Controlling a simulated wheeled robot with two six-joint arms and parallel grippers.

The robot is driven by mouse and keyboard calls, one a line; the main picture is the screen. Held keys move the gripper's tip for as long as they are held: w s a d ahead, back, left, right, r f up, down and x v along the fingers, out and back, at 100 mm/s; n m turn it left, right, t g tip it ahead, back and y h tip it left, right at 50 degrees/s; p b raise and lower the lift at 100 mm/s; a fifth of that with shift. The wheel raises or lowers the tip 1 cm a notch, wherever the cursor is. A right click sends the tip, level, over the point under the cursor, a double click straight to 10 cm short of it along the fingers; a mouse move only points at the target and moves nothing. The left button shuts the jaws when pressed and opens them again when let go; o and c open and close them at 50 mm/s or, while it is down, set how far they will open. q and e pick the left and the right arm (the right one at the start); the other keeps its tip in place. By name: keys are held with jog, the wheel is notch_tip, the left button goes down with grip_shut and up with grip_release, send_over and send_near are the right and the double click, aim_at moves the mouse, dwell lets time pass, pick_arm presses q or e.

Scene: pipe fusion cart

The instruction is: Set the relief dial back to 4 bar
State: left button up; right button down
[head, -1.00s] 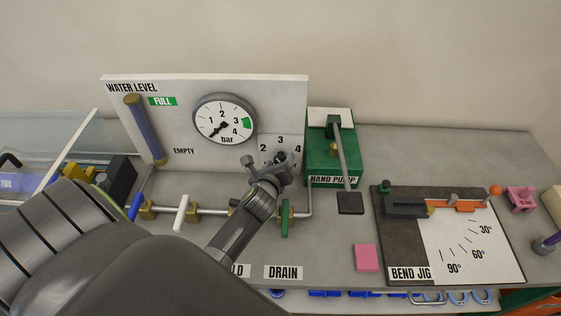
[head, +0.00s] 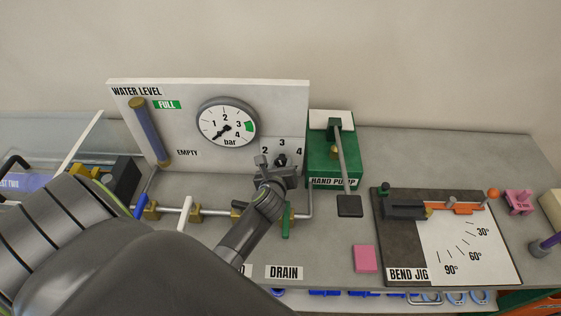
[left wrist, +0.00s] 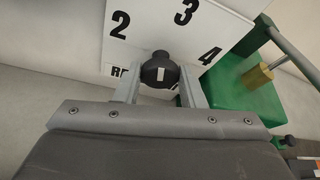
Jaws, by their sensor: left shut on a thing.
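The relief dial is a small black knob (head: 281,160) on a white plate marked 2, 3 and 4, low on the right of the board. In the left wrist view the knob (left wrist: 160,68) carries a short white mark, which stands about upright in the picture, below the 3. My left gripper (head: 277,168) is at the dial, with its fingers on either side of the knob and shut on it; the fingers also show in the left wrist view (left wrist: 160,88). They partly hide the plate's lower lettering. My right gripper is not in view.
The pressure gauge (head: 227,123) is above left of the dial, its needle pointing lower left. The green hand pump (head: 333,170) stands close on the right. A pipe with valve handles, including a green one (head: 286,222), runs below. A bend jig (head: 450,245) lies farther right.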

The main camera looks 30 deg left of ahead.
pick_arm(q)
jog(key=m+p, duration=0.1)
jog(key=m+g+y, duration=0.1)
jog(key=shift+d+r+m+p, duration=0.1)
jog(key=shift+d+m+p, duration=0.05)
jog(key=shift+m+p, duration=0.2)
jog(key=shift+w+m+g+y, duration=0.1)
jog(key=shift+m+g+y, duration=0.3)
jog(key=shift+m+y, duration=0.65)
jog(key=m, duration=0.1)
jog(key=m+y, duration=0.1)
jog(key=shift+d+f+m+g+y, duration=0.1)
jog(key=shift+f+m+g+y, duration=0.1)
jog(key=shift+m+g+y, duration=0.15)
jog(key=shift+w+m+y+b, duration=0.1)
jog(key=shift+m+y+b, duration=0.6)
jog(key=shift+m, duration=0.95)
jog(key=o, duration=1)
